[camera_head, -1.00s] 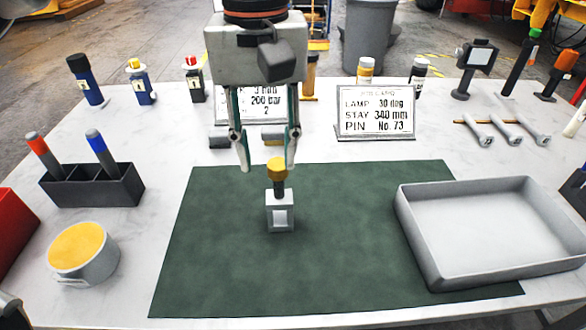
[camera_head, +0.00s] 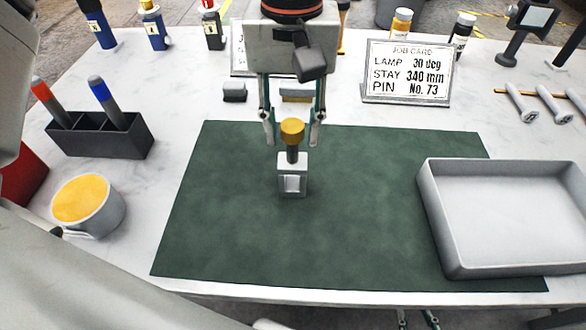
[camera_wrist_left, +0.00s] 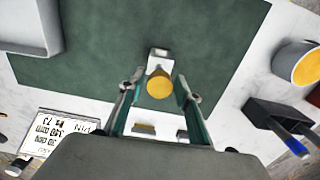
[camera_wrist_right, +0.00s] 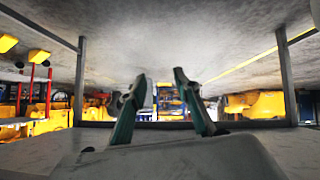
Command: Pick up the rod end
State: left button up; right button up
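The piece that I take for the rod end stands upright on the green mat (camera_head: 235,235). It has a silver block with a square recess (camera_head: 292,178), a dark stem and a round brass-yellow cap (camera_head: 292,131). In the left wrist view its cap (camera_wrist_left: 160,84) shows between the fingertips, with the block beyond. My left gripper (camera_head: 292,142) is open, one finger on each side of the cap, with gaps visible; I cannot tell exact depth. My right gripper (camera_wrist_right: 159,77) is open and empty, low beyond the table's front edge, its fingertips just showing at the bottom of the head view.
A grey tray (camera_head: 435,225) overlaps the mat's right side. A dark pen holder (camera_head: 100,138) and a yellow-topped pot (camera_head: 110,212) stand at left. A job card (camera_head: 407,72) and small grey blocks (camera_head: 234,92) are behind. Silver eye-ended pins (camera_head: 521,105) lie at right.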

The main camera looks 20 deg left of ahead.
aim_at(292, 146)
pick_arm(q)
notch_tip(292, 146, down, 5)
jog(key=shift+w+r+b, duration=0.1)
jog(key=shift+b, duration=0.2)
grip_shut()
jog(key=shift+r, duration=0.2)
